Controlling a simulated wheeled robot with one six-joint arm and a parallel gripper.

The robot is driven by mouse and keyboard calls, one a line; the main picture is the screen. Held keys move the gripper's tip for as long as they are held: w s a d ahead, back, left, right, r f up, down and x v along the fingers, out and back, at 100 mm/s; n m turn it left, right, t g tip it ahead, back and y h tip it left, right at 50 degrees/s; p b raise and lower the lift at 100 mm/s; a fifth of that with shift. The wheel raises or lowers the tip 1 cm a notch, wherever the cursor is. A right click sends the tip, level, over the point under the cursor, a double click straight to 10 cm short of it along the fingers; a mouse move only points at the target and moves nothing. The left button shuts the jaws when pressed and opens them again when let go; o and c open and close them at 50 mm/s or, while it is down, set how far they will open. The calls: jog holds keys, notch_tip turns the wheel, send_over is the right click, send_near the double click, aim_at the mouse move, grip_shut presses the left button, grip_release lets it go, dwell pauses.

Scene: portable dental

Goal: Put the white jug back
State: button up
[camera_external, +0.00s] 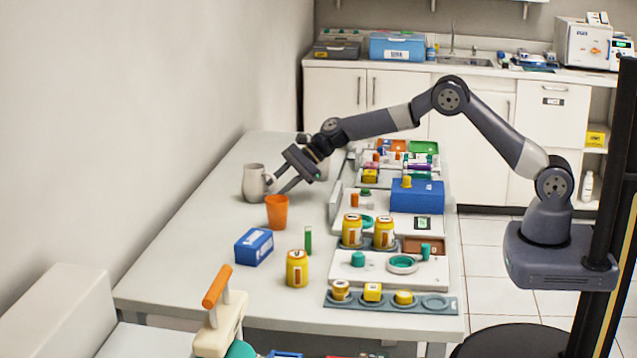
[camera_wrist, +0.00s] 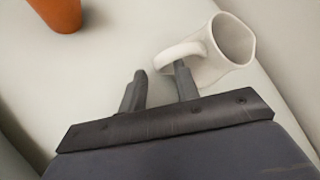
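The white jug (camera_external: 254,184) stands upright on the table's left side in the external view. In the wrist view the jug (camera_wrist: 229,55) is at upper right, its handle toward my gripper. My gripper (camera_external: 277,186) is just right of the jug, reaching down toward its handle side. In the wrist view my gripper (camera_wrist: 160,68) has its two fingers apart with nothing held between them. The right fingertip is at the handle's lower edge; I cannot tell whether it touches or enters the loop.
An orange cup (camera_external: 277,211) stands close in front of my gripper. A pale container (camera_external: 320,168) is partly hidden behind my gripper. A blue box (camera_external: 254,247), a green stick (camera_external: 308,240) and a yellow can (camera_external: 297,268) stand nearer.

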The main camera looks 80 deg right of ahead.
jog(key=shift+s+d+r, duration=0.1)
jog(key=shift+r, duration=0.2)
jog(key=v, duration=1.1)
jog(key=shift+s+r, duration=0.2)
jog(key=shift+s, duration=0.05)
jog(key=shift+d, duration=0.1)
